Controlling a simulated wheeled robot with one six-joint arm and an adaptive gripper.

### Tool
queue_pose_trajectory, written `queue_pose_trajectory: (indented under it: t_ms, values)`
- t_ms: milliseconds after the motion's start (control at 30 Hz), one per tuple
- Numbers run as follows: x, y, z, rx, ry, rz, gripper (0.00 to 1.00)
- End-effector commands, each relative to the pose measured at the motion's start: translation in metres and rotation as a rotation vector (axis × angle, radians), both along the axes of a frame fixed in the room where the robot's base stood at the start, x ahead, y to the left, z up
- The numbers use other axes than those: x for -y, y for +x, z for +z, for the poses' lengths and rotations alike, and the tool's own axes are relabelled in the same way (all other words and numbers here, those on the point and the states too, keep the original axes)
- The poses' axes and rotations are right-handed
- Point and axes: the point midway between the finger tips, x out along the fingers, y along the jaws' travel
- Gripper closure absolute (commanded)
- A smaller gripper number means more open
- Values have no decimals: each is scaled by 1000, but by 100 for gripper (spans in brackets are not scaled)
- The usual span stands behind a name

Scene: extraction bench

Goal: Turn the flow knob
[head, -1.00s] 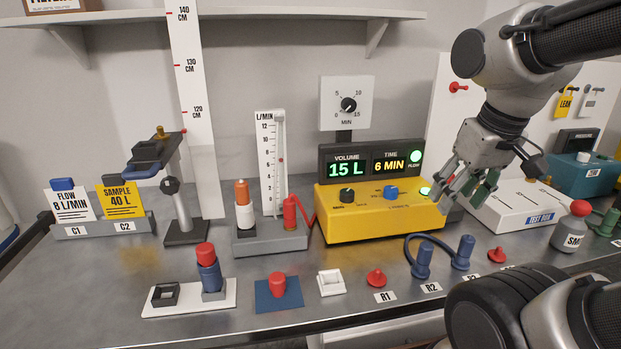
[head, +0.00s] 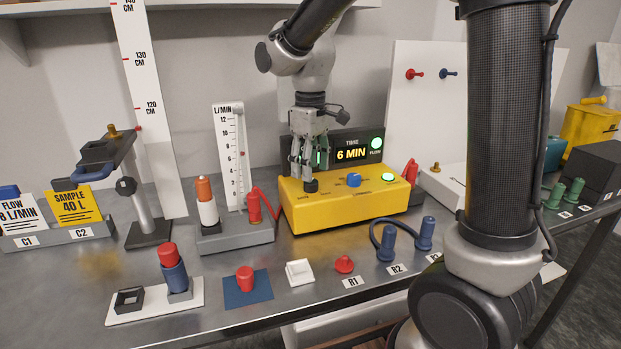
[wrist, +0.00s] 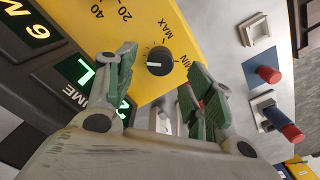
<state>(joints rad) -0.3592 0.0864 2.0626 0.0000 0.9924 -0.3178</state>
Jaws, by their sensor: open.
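The yellow pump box (head: 300,212) stands on the bench. A black knob (head: 311,186) with a white pointer line sits on its top at the left. In the wrist view this black knob (wrist: 160,61) has MIN and MAX printed beside it. A blue knob (head: 354,180) and a lit green button (head: 387,177) are further right on the box. My gripper (head: 308,174) points down just above the black knob. In the wrist view its open green-padded fingers (wrist: 158,72) stand on either side of the knob, with gaps between. I cannot tell the fingertips' exact height.
A display panel (head: 353,153) reading 6 MIN stands behind the box, partly hidden by my gripper. A flow meter (head: 229,150) with a red hose stands left. Blue plugs (head: 386,243) and a red knob (head: 344,264) are in front. The bench front centre has bare metal.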

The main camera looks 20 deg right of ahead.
Motion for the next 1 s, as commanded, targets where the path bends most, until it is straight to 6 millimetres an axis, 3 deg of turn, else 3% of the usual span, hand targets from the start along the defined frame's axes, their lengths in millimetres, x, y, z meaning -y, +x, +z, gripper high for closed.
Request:
queue_pose_trajectory:
  t_ms: [233,567,800,1000]
  values:
    - [0,0,-32,-2,0,-2,47]
    - [0,-1,-37,0,0,-2,47]
    - [0,-1,-37,0,0,-2,91]
    - [0,0,-36,0,0,-36,93]
